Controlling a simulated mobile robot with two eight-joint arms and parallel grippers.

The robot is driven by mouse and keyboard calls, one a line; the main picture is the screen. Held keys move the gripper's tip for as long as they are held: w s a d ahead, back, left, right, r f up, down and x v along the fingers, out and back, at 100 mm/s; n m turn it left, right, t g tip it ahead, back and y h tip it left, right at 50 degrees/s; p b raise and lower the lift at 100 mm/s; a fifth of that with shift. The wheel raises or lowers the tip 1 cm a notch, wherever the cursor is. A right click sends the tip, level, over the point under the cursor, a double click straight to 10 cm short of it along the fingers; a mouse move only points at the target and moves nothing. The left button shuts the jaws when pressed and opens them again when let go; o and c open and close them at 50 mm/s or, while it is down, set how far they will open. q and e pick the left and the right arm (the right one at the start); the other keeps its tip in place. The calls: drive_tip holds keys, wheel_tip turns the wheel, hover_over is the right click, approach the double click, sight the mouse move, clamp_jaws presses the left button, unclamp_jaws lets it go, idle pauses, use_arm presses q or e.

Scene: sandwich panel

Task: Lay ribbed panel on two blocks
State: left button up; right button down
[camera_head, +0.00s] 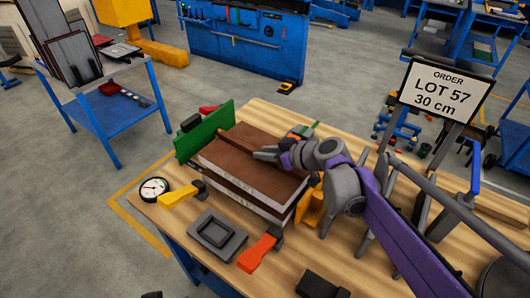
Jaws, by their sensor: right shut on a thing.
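The ribbed panel (222,155) is a brown slab with a raised strip along its top and a pale edge with lettering. It lies flat at the top of a stack on the wooden table. My right gripper (262,154), with its purple arm coming from the right, is shut on the panel's raised strip from above. Beneath is another pale lettered layer (262,209); I cannot make out two separate blocks, and the panel hides most of what supports it. My left gripper is not in view.
A green upright board (205,131) stands behind the stack. A round dial (154,189), yellow clamp (180,195), grey tray (214,236) and orange clamp (259,251) lie in front. The order sign (445,90) stands at right. Bare wood (205,276) shows near the front.

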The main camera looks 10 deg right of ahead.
drive_tip(key=shift+f, duration=0.35)
drive_tip(key=c, duration=0.7)
unclamp_jaws()
drive_tip(key=shift+o, duration=0.2)
drive_tip(key=shift+r, duration=0.3)
drive_tip(key=p+v, duration=0.1)
drive_tip(key=v, duration=1.1)
drive_tip(key=shift+r, duration=0.1)
